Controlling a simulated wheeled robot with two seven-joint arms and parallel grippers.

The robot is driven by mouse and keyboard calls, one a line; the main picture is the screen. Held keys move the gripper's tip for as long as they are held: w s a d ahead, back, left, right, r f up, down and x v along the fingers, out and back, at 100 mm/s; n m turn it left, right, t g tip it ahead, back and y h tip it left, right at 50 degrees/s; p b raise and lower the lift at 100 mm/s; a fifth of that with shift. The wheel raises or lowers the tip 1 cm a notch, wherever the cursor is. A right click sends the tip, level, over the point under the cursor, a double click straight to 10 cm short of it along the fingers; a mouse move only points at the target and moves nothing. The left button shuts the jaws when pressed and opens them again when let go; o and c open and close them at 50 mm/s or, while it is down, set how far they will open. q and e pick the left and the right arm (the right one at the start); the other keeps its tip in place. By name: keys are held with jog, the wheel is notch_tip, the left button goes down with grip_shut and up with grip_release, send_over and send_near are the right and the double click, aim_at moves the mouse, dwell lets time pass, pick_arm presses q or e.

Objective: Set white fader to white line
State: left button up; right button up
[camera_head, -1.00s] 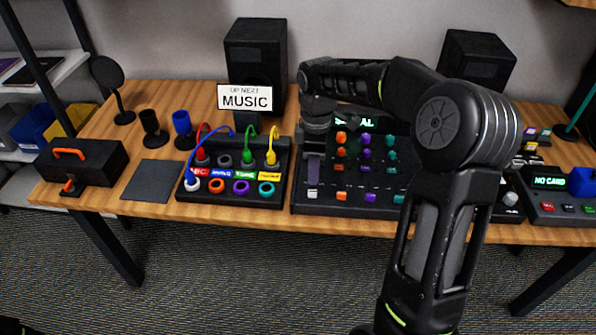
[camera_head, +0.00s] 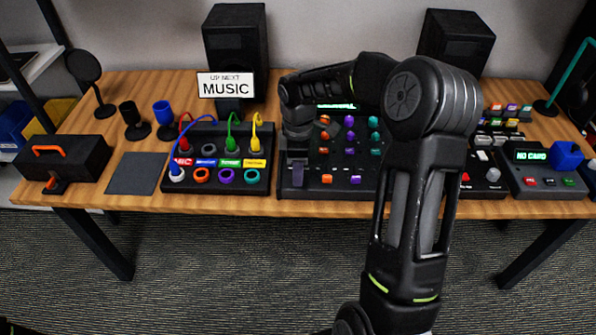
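The mixer (camera_head: 341,169) is a black panel with orange, purple and teal knobs and a small green-lettered display at its top. My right gripper (camera_head: 298,180) points down over the mixer's left strip, left of the knob columns. It covers the place where the white fader showed earlier, so the fader and any white line are hidden. The finger gap is too dark and small to tell whether it is open or shut on anything. My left gripper is not in view.
Left of the mixer stands a cable box (camera_head: 222,187) with coloured plugs and rings. A sign reading MUSIC (camera_head: 226,86) and two black speakers (camera_head: 237,50) stand behind. A NO CARD device (camera_head: 537,183) sits to the right. A dark pad (camera_head: 131,174) lies at left.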

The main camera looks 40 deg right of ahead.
jog(key=shift+f, duration=0.5)
jog(key=shift+c, duration=0.3)
grip_shut()
dwell(0.8)
